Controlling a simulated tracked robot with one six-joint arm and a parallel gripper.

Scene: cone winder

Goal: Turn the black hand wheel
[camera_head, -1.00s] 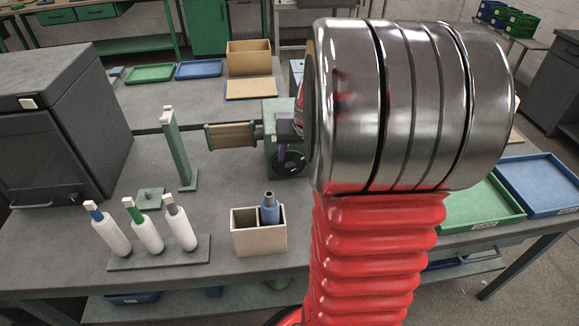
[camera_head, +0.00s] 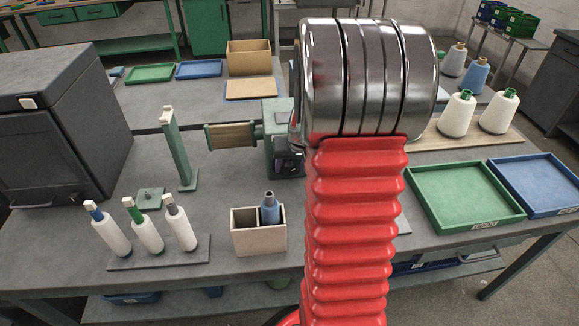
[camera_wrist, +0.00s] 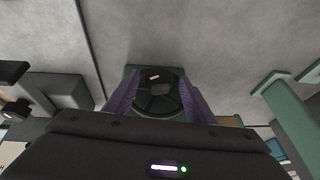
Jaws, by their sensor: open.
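The black hand wheel (camera_wrist: 157,95) shows in the wrist view as a dark spoked disc with a small pale mark near its top. My gripper (camera_wrist: 160,77) is open, with one purple finger on each side of the wheel. I cannot tell whether the fingers touch its rim. In the head view, the green winder body (camera_head: 279,112) stands on the bench with a wooden roller (camera_head: 231,136) at its left. My arm hides part of the winder there. Only a dark part shows at its front, and my fingers cannot be made out.
A divided wooden box (camera_head: 260,240) holding a blue cone stands in front of the winder. A rack (camera_head: 160,253) of three bobbins and a green post (camera_head: 180,150) stand to the left. Green (camera_head: 465,195) and blue trays (camera_head: 538,185) and yarn cones (camera_head: 457,114) are at the right.

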